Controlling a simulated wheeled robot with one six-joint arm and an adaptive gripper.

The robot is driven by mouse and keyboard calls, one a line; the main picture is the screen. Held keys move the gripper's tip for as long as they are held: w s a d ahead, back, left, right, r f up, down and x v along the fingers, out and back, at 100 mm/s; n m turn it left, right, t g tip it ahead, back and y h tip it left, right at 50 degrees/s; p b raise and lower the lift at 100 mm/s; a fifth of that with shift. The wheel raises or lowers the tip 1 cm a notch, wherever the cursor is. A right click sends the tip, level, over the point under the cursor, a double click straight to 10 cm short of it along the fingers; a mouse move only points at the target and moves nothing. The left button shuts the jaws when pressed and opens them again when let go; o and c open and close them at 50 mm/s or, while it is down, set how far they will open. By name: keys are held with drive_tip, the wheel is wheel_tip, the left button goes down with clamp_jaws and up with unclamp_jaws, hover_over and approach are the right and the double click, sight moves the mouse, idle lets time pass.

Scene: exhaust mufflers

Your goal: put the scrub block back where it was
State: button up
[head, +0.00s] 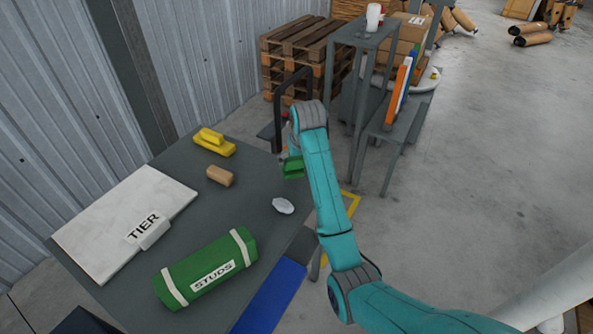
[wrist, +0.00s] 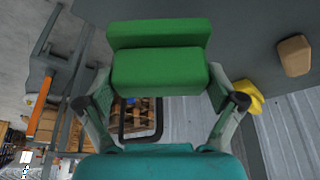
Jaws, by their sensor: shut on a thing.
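The scrub block is a green two-tier block (wrist: 158,68), a wider slab with a narrower grip part. My gripper (wrist: 160,85) is shut on its narrower part, one finger on each side. In the head view the green block (head: 293,168) shows partly behind my arm, by the right edge of the grey table (head: 255,165). I cannot tell its exact height over the table.
A grey shelf (head: 362,42) and pallets (head: 295,50) stand beyond.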

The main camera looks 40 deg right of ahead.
sight(298, 168)
drive_tip(key=shift+f, duration=2.3)
drive_tip(key=shift+f, duration=0.15)
drive_tip(key=o, duration=0.8)
drive_tip(key=shift+c, duration=0.2)
